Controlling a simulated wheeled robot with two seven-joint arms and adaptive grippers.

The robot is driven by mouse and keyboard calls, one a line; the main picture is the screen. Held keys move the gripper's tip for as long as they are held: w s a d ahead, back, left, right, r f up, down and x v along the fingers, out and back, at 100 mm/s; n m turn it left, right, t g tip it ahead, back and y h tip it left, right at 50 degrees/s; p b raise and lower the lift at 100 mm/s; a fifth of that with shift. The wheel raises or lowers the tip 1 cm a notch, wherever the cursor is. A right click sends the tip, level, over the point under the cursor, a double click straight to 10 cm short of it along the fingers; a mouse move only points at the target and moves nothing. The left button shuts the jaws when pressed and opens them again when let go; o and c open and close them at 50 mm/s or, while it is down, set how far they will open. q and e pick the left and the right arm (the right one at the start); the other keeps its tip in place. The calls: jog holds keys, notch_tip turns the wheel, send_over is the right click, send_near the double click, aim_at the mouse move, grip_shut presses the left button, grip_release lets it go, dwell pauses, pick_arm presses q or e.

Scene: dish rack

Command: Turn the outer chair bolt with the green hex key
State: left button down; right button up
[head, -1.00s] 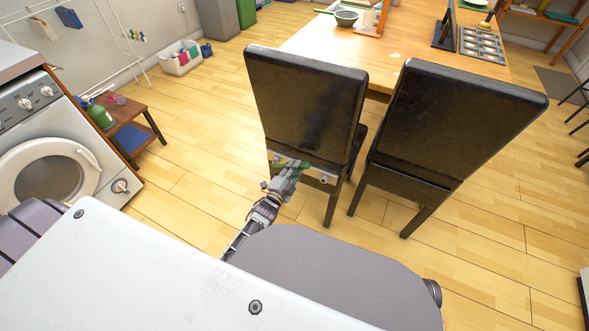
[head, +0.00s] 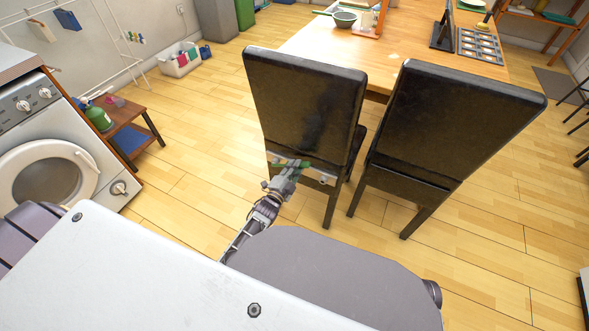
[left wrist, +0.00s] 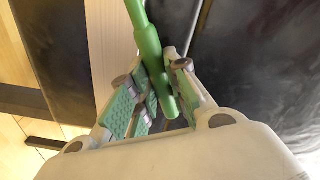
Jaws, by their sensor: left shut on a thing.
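The left dark chair (head: 305,105) stands with its back toward me. A pale metal strip with bolts (head: 324,179) runs across the low part of its back. My left gripper (head: 288,167) is at the left part of this strip. In the left wrist view, the left gripper (left wrist: 158,95) is shut on the green hex key (left wrist: 148,45), whose shaft runs up out of the picture. The key's far end and its contact with a bolt are hidden. The key shows only as a small green patch in the head view. My right gripper is not in view.
A second dark chair (head: 445,130) stands close on the right. The wooden table (head: 400,50) is behind both chairs. The wooden floor between is clear.

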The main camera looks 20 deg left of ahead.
pick_arm(q)
jog(key=shift+w, duration=0.1)
jog(key=c, duration=1.3)
grip_release()
jog(key=shift+c, duration=0.2)
jog(key=c, duration=0.3)
jog(key=shift+c, duration=0.2)
